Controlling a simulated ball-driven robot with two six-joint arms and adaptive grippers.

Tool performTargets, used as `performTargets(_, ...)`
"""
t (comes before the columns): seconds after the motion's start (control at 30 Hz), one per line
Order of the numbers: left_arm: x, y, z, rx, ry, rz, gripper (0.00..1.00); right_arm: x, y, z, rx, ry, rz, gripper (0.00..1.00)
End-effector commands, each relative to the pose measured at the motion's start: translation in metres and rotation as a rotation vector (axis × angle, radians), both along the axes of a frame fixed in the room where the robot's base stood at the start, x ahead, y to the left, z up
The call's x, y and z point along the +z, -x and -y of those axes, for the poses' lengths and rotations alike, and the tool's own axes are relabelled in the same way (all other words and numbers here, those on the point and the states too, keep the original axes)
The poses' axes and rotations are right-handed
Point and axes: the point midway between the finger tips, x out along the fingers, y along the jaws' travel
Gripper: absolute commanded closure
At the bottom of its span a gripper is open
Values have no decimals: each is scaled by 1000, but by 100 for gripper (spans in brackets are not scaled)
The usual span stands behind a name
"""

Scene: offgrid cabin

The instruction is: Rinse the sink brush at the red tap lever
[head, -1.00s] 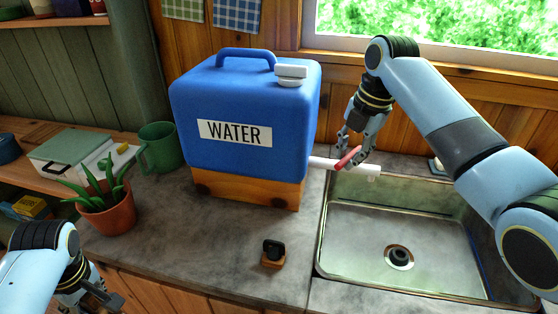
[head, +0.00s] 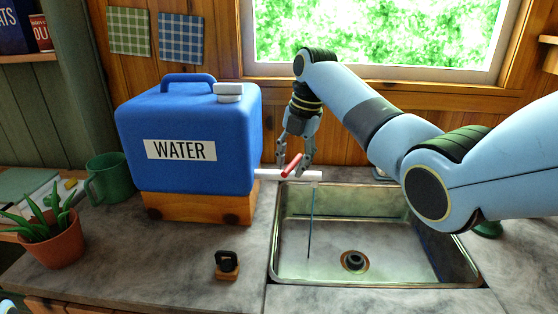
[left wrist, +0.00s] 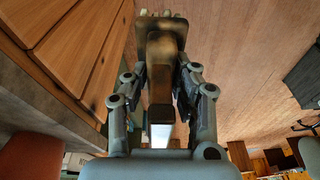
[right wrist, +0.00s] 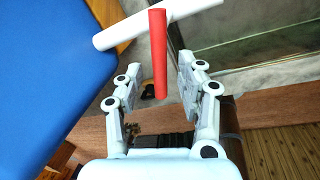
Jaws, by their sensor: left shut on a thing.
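The red tap lever (head: 291,165) sits on the white tap pipe (head: 305,176), which runs from the blue water container (head: 235,120) to over the sink. A thin stream (head: 310,225) falls from the tap into the sink. My right gripper (head: 295,160) is at the lever; in the right wrist view its fingers (right wrist: 162,75) are apart, with the red lever (right wrist: 159,50) between them. In the left wrist view, my left gripper (left wrist: 162,90) is shut on the brown, wooden-looking sink brush (left wrist: 166,55). The brush is outside the head view.
The metal sink (head: 400,262) has a drain in its floor. A small black item on a wooden block (head: 227,264) stands on the counter left of the sink. A green mug (head: 112,178) and potted plant (head: 50,235) stand further left. The counter front is mostly clear.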

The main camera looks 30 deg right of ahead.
Motion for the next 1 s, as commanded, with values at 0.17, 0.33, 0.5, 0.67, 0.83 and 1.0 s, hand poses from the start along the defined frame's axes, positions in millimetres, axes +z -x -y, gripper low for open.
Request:
performTargets(0.17,0,0,0,0,0,0,100,1,0,0,0,0,0,62)
performTargets(0.33,0,0,0,0,0,0,100,18,2,2,0,0,4,62)
performTargets(0.5,0,0,0,0,0,0,100,55,8,7,-1,3,5,62)
performTargets(0.67,0,0,0,0,0,0,100,88,13,11,-1,1,3,62)
performTargets(0.83,0,0,0,0,0,0,100,111,17,14,0,0,1,62)
performTargets(1.0,0,0,0,0,0,0,100,117,19,14,0,-1,-1,62)
